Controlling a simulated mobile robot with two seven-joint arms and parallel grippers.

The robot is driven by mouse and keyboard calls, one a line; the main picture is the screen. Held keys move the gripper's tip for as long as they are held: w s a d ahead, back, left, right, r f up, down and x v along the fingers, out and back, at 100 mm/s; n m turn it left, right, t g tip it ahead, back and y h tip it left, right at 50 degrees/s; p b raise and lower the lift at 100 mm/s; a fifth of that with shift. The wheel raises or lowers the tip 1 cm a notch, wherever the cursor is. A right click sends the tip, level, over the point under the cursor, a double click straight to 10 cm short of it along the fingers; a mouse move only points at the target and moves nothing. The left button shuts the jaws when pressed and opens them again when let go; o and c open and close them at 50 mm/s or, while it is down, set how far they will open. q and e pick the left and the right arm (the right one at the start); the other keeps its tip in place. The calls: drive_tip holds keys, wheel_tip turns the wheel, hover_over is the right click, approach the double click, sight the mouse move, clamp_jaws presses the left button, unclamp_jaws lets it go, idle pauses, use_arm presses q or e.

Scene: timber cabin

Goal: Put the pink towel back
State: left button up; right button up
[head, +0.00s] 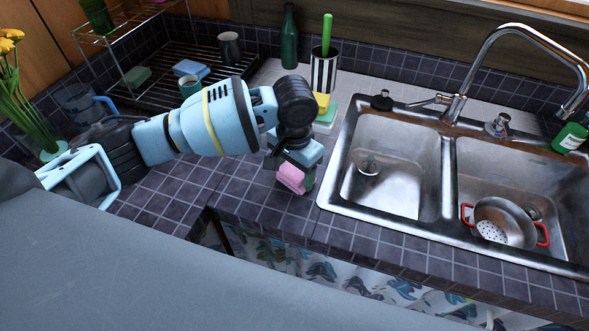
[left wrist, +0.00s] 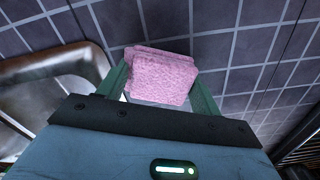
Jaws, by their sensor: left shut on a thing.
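The pink towel (head: 292,178) is a small folded bundle at the tiled counter, just left of the double sink. My left gripper (head: 297,172) points down and is shut on the pink towel. In the left wrist view the towel (left wrist: 163,77) sits between the two green fingers of the gripper (left wrist: 162,88), with dark tiles behind it. I cannot tell whether the towel touches the counter. My right gripper is not in view.
The steel sink (head: 440,190) lies right of the towel, with a red-handled colander (head: 503,222) in its right basin. Sponges (head: 324,108) and a striped holder (head: 324,72) stand behind my gripper. A dish rack (head: 175,75) stands at the back left. Dark tiles (head: 240,200) left of the towel are clear.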

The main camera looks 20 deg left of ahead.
sight(294, 171)
use_arm(q)
drive_tip(key=shift+f, duration=0.2)
drive_tip(key=o, duration=0.9)
drive_tip(key=shift+r, duration=0.1)
wheel_tip(294, 171, up, 12)
drive_tip(key=shift+r+p, duration=0.1)
drive_tip(key=shift+p, duration=0.5)
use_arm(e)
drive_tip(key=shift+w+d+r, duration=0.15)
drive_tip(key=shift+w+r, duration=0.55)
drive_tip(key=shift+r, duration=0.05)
